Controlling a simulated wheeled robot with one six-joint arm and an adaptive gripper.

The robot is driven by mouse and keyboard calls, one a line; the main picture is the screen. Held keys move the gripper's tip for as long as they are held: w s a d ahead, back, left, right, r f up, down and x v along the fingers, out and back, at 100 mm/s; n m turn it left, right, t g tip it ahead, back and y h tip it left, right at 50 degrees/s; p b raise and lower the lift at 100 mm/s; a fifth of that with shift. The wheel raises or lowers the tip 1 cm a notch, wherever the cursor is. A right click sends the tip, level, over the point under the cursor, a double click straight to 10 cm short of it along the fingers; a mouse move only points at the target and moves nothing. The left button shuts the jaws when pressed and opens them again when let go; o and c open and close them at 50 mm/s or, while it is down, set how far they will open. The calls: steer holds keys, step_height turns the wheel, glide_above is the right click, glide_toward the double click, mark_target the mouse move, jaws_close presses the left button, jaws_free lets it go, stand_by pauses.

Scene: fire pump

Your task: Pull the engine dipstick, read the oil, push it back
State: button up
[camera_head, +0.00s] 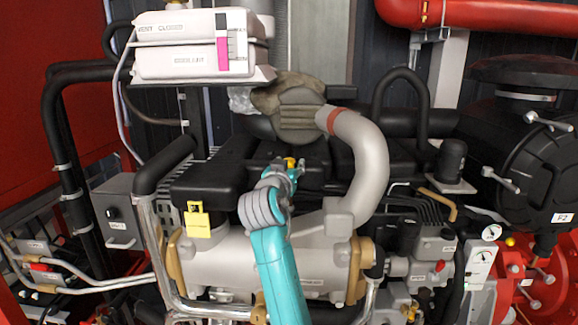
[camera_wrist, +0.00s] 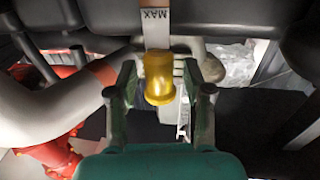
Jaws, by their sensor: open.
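The yellow dipstick handle (camera_wrist: 158,80) stands between the two open fingers of my gripper (camera_wrist: 159,92) in the wrist view. A gap shows on each side of it, so the fingers do not appear to touch it.
A grey curved pipe (camera_head: 364,165) rises close on the right of my gripper. A white coolant tank (camera_head: 185,58) stands above on the left. A yellow tag (camera_head: 197,222) hangs on the left. Black hoses and covers crowd the space behind.

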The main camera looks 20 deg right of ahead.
jaws_close()
steer(key=shift+f, duration=2.3)
jaws_free()
steer(key=v, duration=1.2)
